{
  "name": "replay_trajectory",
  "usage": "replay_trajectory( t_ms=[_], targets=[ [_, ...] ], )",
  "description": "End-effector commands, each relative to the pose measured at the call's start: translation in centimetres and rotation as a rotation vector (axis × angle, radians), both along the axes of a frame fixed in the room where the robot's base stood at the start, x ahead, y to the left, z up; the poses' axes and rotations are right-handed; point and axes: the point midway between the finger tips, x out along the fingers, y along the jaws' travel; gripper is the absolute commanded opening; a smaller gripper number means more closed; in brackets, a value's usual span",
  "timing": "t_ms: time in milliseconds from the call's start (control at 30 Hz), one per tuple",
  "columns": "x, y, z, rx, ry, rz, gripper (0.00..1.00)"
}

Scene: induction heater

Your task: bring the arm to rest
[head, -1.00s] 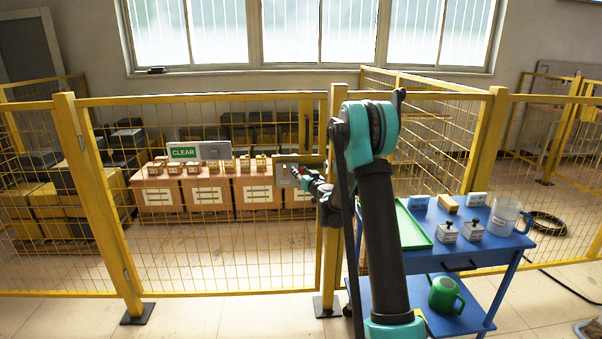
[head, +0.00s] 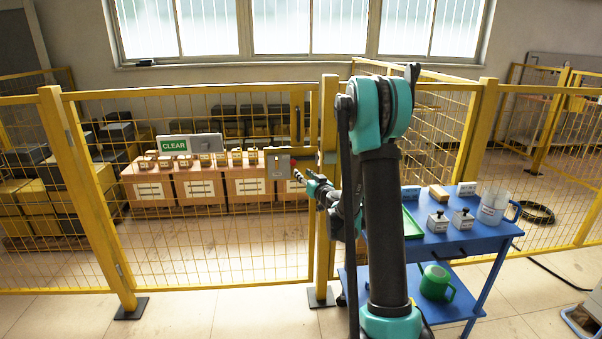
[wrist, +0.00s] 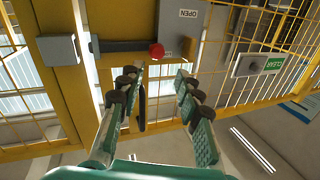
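My arm (head: 385,210) is bent in front of the yellow fence, with its upper part teal and black. My gripper (head: 298,175) is small in the head view, close to the grey latch box (head: 277,163) on the fence gate. In the wrist view my gripper (wrist: 155,80) has its two teal and black fingers well apart, with nothing held between them. Beyond the fingertips are a red knob (wrist: 156,50) on a dark bolt bar (wrist: 125,45) and a grey plate marked OPEN (wrist: 182,25). Whether a finger touches the fence cannot be told.
A blue cart (head: 450,240) stands right of my arm, carrying a green tray (head: 412,228), small weights, a clear jug (head: 492,207) and a green watering can (head: 436,283). The yellow fence (head: 200,290) spans the front. A CLEAR sign (head: 174,145) hangs on it. Floor at left front is free.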

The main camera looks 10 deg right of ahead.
Motion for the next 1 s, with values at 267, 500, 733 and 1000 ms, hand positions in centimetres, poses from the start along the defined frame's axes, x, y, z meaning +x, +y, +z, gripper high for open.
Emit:
replay_trajectory(
  t_ms=[267, 500, 733, 1000],
  targets=[
    [-0.1, 0.0, 0.0, 0.000, 0.000, 0.000, 0.34],
    [-2.3, 1.3, 1.0, -0.015, 0.036, 0.052, 0.34],
    [-9.6, 4.3, 1.2, -0.072, 0.204, 0.185, 0.34],
    [-20.3, 4.8, -2.1, -0.152, 0.507, 0.239, 0.34]
  ],
)
